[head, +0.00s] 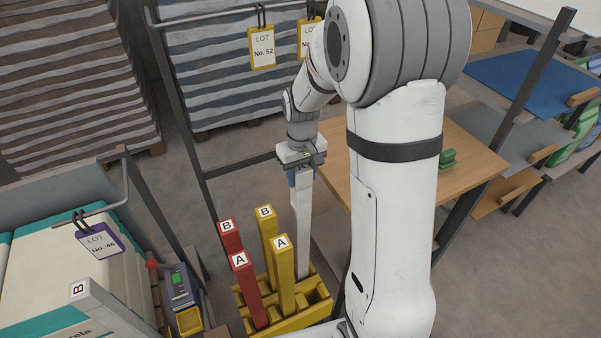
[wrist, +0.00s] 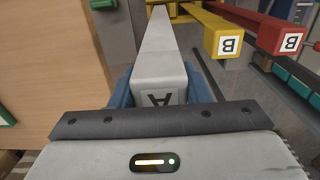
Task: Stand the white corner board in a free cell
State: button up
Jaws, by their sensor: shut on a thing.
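My gripper (head: 302,168) is shut on the upper end of the white corner board (head: 303,225), which hangs upright below it. In the wrist view the board (wrist: 163,50), marked A, sits between my blue fingers and runs away downward. Its lower end is at the far right part of the yellow crate (head: 322,312); I cannot tell whether it is inside a cell or just behind the rim. In the crate stand two red boards, B (head: 230,238) and A (head: 245,290), and two yellow boards, B (head: 267,232) and A (head: 284,272). Front-right cells look empty.
A wooden table (head: 468,165) with a green object stands right, partly behind my arm. A white board marked B (head: 90,298) and white-teal sacks (head: 60,270) are lower left. A dark post (head: 185,110) rises left of the crate. Stacked sacks stand behind.

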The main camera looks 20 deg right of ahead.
aim_at(302, 203)
jog(key=shift+f+b, duration=0.4)
jog(key=shift+f, duration=0.45)
jog(key=shift+f+b, duration=2.75)
jog(key=shift+f, duration=1.1)
jog(key=shift+f+b, duration=0.9)
jog(key=shift+f, duration=0.2)
jog(key=o, duration=1.2)
